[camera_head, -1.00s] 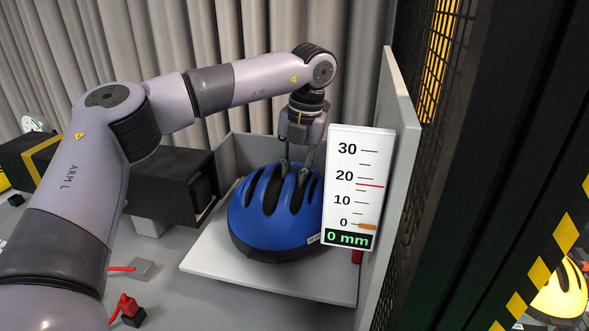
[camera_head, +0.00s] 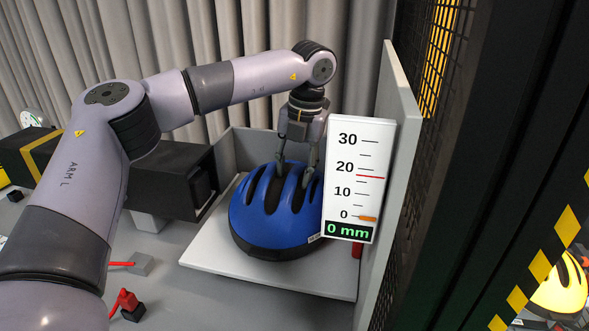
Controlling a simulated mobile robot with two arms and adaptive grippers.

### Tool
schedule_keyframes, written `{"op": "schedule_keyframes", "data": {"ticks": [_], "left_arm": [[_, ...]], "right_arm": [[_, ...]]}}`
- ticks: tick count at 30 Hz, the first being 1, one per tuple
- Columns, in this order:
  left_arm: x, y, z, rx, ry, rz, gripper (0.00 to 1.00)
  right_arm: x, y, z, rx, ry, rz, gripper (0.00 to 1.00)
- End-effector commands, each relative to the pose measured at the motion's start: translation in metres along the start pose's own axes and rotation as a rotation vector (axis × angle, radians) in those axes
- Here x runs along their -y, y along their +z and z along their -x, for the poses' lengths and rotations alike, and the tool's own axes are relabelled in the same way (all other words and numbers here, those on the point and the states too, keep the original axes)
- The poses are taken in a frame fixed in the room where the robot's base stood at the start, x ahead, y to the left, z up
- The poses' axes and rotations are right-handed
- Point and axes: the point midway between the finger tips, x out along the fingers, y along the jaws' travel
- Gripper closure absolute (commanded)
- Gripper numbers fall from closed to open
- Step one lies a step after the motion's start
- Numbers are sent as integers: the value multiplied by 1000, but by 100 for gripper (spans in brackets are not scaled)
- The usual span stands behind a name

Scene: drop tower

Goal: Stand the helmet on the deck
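The blue helmet (camera_head: 275,210) with dark vents and a dark lower rim rests upright, dome up, on the pale deck (camera_head: 215,258). My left gripper (camera_head: 295,172) points down over the top of the helmet. Its two fingers are spread apart, with their tips at or just above the shell near the vents; I cannot tell whether they touch it. The gauge covers part of the helmet's right side. My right gripper is not in view.
A white gauge (camera_head: 358,180) reading 0 mm stands right of the helmet, before a grey panel (camera_head: 400,120). A black box (camera_head: 170,180) is on the left. Red-handled clamps (camera_head: 125,302) lie front left. A yellow helmet (camera_head: 560,290) shows beyond the striped post.

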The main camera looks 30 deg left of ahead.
Motion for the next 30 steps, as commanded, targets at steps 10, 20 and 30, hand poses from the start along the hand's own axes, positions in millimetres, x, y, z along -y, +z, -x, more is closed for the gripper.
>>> {"op": "schedule_keyframes", "data": {"ticks": [10,20,30], "left_arm": [[1,1,10,2,-1,0,57],[1,1,78,3,-2,2,57],[0,0,118,1,-1,0,57]], "right_arm": [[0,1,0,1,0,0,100],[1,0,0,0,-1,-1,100],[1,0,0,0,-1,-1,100]]}}
